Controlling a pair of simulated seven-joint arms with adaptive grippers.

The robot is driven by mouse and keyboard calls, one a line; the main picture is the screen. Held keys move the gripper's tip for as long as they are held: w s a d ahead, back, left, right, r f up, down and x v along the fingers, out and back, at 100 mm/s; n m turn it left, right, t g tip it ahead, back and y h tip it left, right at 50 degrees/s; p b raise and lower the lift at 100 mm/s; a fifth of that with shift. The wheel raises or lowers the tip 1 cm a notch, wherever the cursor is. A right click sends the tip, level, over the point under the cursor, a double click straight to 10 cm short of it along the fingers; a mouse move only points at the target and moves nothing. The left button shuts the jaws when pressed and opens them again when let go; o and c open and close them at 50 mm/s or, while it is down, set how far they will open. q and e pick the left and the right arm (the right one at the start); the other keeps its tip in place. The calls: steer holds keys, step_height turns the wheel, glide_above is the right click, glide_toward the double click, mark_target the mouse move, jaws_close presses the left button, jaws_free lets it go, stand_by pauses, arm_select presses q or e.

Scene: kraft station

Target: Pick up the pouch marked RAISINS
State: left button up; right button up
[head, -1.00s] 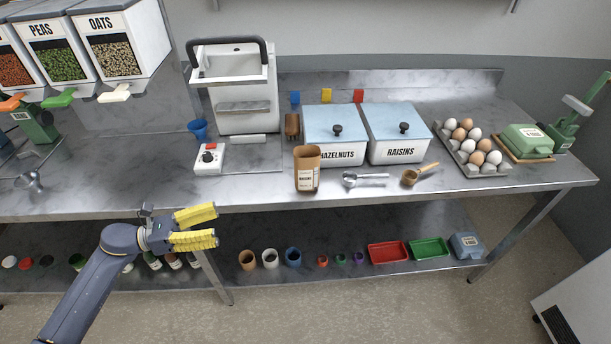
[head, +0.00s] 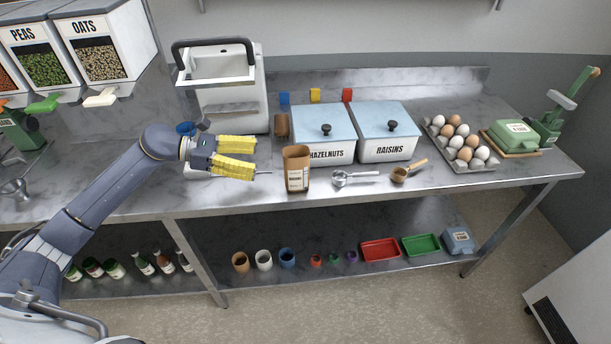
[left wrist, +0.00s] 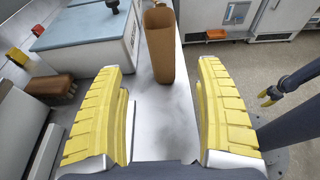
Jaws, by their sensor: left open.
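The brown kraft pouch (head: 297,168) stands upright and open-topped near the front edge of the counter, in front of the hazelnuts bin. Its label is too small to read in the head view. In the left wrist view the pouch (left wrist: 160,45) stands ahead, between the lines of the two fingers and beyond their tips. My left gripper (head: 255,160) is open and empty, with yellow fingers pointing right at the pouch from its left side, a short gap away. In the left wrist view its fingers (left wrist: 165,75) are spread wide. My right gripper is not seen in the head view.
The hazelnuts bin (head: 325,153) and raisins bin (head: 388,150) stand behind the pouch. A metal scoop (head: 350,179) and a wooden-handled scoop (head: 405,174) lie to its right. The sealing machine (head: 230,110) is behind my left gripper. An egg tray (head: 462,145) is further right.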

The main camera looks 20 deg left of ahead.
mark_target(308, 168)
arm_select(q)
steer(key=x, duration=1.6)
steer(key=shift+f, duration=0.15)
steer(key=c, duration=1.3)
